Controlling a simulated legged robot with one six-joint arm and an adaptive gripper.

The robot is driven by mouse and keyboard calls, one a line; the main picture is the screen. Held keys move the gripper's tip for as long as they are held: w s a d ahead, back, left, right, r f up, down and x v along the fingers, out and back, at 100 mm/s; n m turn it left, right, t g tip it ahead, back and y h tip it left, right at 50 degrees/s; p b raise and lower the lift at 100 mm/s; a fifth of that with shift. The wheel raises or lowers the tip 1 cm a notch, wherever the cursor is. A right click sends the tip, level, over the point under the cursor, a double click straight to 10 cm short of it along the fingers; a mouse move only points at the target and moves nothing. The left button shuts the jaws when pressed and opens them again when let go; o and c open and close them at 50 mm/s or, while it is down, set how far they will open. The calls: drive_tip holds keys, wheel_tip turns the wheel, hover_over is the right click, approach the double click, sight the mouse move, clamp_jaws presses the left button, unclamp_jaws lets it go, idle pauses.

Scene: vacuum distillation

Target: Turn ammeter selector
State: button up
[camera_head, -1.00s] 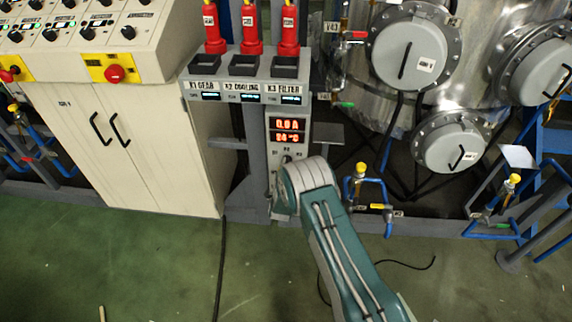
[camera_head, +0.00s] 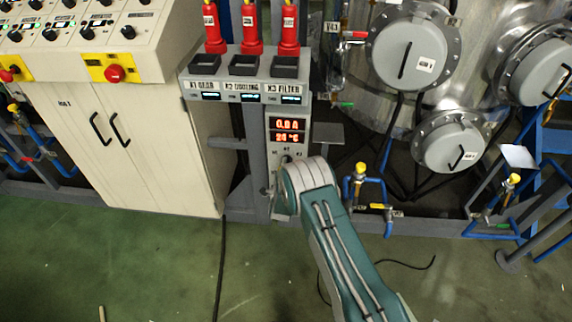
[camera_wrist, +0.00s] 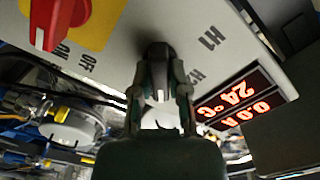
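The ammeter panel (camera_head: 288,152) is a grey upright plate below the K3 FILTER box, with red lit readouts (camera_head: 287,130) of amps and 24 °C. In the wrist view the readouts (camera_wrist: 235,100) show upside down at the right. The black selector knob (camera_wrist: 156,52) sits on the panel near the H1 and H2 labels. My gripper (camera_wrist: 160,76) reaches up to it, with its two fingers closed in on the knob's sides. In the head view my arm hides the gripper and the knob.
A red rotary switch (camera_wrist: 58,20) on a yellow plate, marked ON and OFF, is close to my gripper at the upper left of the wrist view. A beige cabinet (camera_head: 135,150) stands left of the panel. Blue pipes with yellow valves (camera_head: 361,170) are at the right.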

drive_tip(key=o, duration=0.4)
drive_tip(key=shift+w+d+r, duration=0.25)
drive_tip(key=shift+w, duration=0.15)
drive_tip(key=shift+w+f, duration=0.1)
drive_tip(key=shift+w, duration=0.1)
drive_tip(key=shift+s+a+f, duration=0.1)
drive_tip(key=shift+s+f, duration=0.05)
drive_tip(key=shift+s, duration=0.15)
drive_tip(key=shift+s+a, duration=0.1)
drive_tip(key=shift+s, duration=0.35)
drive_tip(key=s, duration=1.1)
drive_tip(key=shift+a, duration=0.15)
